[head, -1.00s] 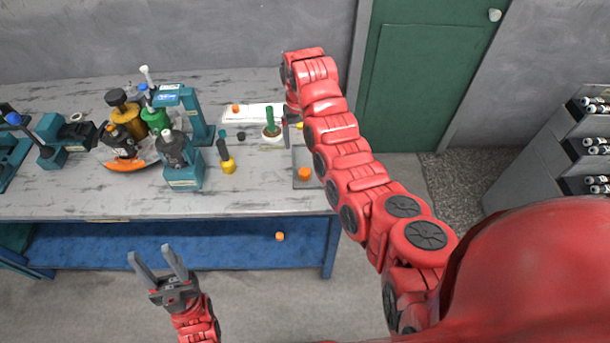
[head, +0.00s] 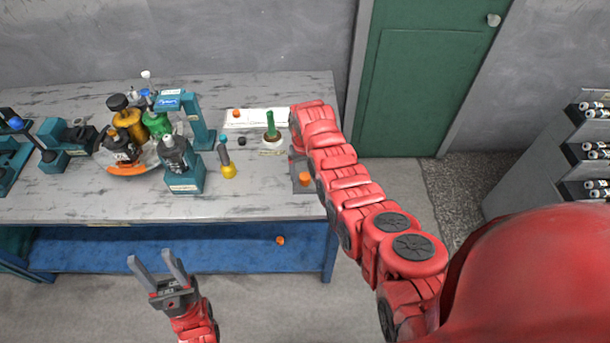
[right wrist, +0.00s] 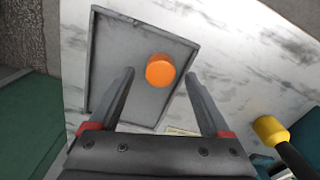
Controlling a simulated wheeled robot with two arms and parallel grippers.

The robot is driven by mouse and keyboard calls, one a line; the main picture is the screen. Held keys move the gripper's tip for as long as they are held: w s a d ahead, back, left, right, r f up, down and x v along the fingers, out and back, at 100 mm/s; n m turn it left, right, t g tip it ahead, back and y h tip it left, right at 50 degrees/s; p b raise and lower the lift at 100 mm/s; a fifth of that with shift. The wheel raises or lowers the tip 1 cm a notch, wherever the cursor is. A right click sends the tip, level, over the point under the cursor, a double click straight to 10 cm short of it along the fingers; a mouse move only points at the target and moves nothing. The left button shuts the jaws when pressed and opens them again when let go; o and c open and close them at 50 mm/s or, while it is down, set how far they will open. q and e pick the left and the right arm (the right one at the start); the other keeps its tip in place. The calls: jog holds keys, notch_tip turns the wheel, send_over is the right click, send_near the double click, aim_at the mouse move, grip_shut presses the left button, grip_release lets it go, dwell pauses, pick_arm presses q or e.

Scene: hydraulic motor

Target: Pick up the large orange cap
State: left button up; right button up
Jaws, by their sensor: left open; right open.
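The large orange cap (head: 305,179) sits on a grey tray (head: 296,186) at the table's right front edge. In the right wrist view the cap (right wrist: 160,71) lies on the tray (right wrist: 120,40), between and just beyond the tips of my right gripper (right wrist: 159,74). That gripper is open and empty; whether it touches the cap I cannot tell. In the head view my right arm hides most of it. My left gripper (head: 152,262) is open and empty in front of the table, low on the left.
A smaller orange cap (head: 236,113) lies on a white mat at the back. Another orange piece (head: 281,240) is on the blue lower shelf (head: 200,250). A yellow-based tool (head: 228,170) and a teal press (head: 185,175) stand left of the tray. A green-handled part (head: 271,128) stands behind it.

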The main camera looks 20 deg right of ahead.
jog(key=shift+f, duration=0.2)
grip_shut()
dwell(0.3)
jog(key=shift+r, duration=0.2)
